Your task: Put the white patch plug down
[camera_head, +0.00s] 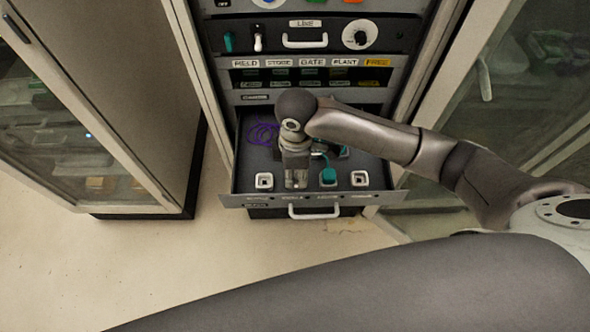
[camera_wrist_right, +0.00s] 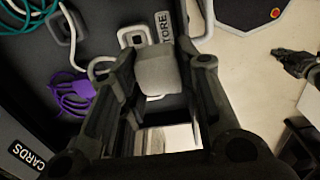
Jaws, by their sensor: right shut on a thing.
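My right gripper (camera_head: 296,182) points down over the front of the open drawer (camera_head: 240,188). In the right wrist view, the gripper (camera_wrist_right: 160,90) is shut on the pale patch plug (camera_wrist_right: 158,73), which sits between its fingers. The plug is close to a white square socket (camera_wrist_right: 133,37) beside the STORE label (camera_wrist_right: 164,27). I cannot tell whether they touch. A pale cable curves beside the plug. In the head view the gripper hides the plug. A dark jointed shape (camera_wrist_right: 296,63) at the wrist view's right edge may be my left gripper; its jaws are unclear.
White sockets (camera_head: 264,180) and (camera_head: 359,178) flank the gripper, and a teal plug (camera_head: 328,176) stands just right of it. Purple cable (camera_head: 262,133) lies coiled in the drawer's back left.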

